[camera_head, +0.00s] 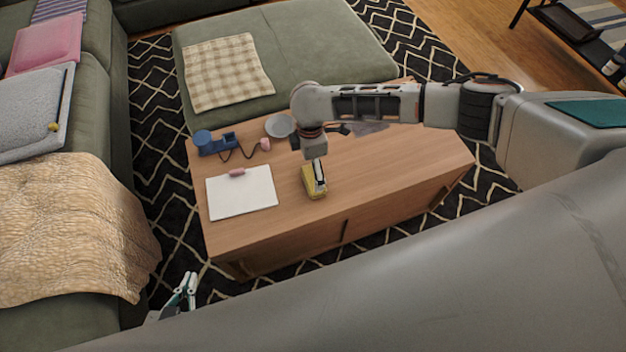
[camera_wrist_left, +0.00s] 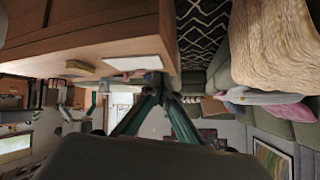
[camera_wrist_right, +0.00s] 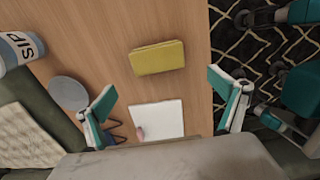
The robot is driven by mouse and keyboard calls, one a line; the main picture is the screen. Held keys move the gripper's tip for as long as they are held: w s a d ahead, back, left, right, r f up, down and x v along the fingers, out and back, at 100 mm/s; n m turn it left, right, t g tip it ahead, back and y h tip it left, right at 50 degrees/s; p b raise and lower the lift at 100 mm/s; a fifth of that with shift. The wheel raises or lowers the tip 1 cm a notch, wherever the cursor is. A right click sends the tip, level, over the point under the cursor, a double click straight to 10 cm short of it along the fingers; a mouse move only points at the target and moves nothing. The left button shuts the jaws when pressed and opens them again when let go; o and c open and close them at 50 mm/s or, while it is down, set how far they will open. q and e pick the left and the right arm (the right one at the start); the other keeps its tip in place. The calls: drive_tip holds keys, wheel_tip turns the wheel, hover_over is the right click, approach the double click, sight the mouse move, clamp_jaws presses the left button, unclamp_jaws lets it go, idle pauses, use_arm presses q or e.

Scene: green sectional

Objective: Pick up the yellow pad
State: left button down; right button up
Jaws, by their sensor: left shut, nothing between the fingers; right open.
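The yellow pad (camera_head: 311,189) lies on the wooden coffee table (camera_head: 385,165). In the head view my right gripper (camera_head: 319,178) overlaps it and hides part of it. In the right wrist view the whole pad (camera_wrist_right: 157,57) shows on the tabletop, ahead of the open, empty fingers of my right gripper (camera_wrist_right: 163,82) and between their lines. I see no contact. My left gripper (camera_head: 189,283) is shut and empty, low beside the near left end of the table. The left wrist view shows its closed fingertips (camera_wrist_left: 161,88) and the pad (camera_wrist_left: 80,67) on the table.
A white sheet (camera_head: 240,197) with a pink item (camera_head: 237,172) lies left of the pad. A blue object (camera_head: 215,143) and a grey plate (camera_head: 279,126) sit further back. A "SIP" cup (camera_wrist_right: 20,48) shows in the right wrist view. Green sofa sections (camera_head: 330,50) border the table.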

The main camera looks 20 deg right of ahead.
wheel_tip(320, 180, down, 2)
drive_tip(key=shift+s+d+f+b, duration=0.1)
drive_tip(key=shift+b, duration=0.25)
drive_tip(key=f, duration=0.2)
drive_tip(key=f+b, duration=0.1)
drive_tip(key=d+f+b, duration=0.1)
drive_tip(key=f, duration=0.1)
drive_tip(key=shift+w+f, duration=0.25)
drive_tip(key=shift+f, duration=0.1)
drive_tip(key=shift+r, duration=0.2)
drive_tip(key=c, duration=1.1)
